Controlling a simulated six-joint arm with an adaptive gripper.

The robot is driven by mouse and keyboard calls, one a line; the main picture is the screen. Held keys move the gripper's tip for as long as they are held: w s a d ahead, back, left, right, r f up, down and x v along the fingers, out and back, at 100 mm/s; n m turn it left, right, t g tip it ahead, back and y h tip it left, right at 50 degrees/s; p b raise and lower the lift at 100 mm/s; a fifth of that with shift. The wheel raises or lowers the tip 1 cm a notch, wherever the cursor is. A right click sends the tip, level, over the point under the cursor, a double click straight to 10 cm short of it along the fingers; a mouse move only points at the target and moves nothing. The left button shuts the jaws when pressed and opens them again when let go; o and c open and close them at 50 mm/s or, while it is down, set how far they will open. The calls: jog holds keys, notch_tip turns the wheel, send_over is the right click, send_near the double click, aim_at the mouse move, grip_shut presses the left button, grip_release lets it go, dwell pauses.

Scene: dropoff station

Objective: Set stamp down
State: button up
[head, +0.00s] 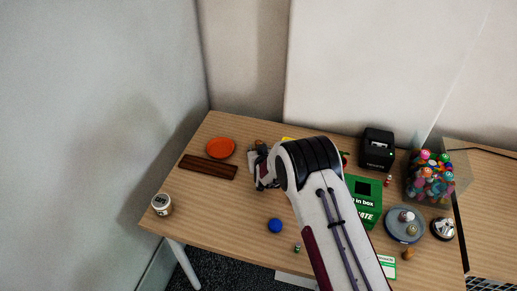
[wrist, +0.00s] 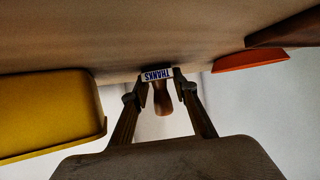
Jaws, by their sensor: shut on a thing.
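The stamp (wrist: 160,92) shows in the wrist view, with a brown wooden handle and a white label reading "THANKS". The wrist picture is upside down, with the wooden table (wrist: 150,35) at the top. My gripper (wrist: 158,90) is shut on the stamp, a finger on each side. The stamp's label end is close to the tabletop; I cannot tell whether it touches. In the head view my gripper (head: 257,164) is low over the table's back left part, and the arm partly hides the area.
An orange dish (head: 220,148) and a dark brown tray (head: 208,167) lie left of my gripper. A yellow tray (wrist: 50,110) is on the other side. A blue ball (head: 275,226) lies in front. A green box (head: 367,213) and black printer (head: 377,149) stand right.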

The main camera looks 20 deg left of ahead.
jog(key=shift+f, duration=0.1)
jog(key=o, duration=0.9)
jog(key=shift+s+d+r, duration=0.2)
jog(key=shift+s+r, duration=0.25)
jog(key=shift+v, duration=5.4)
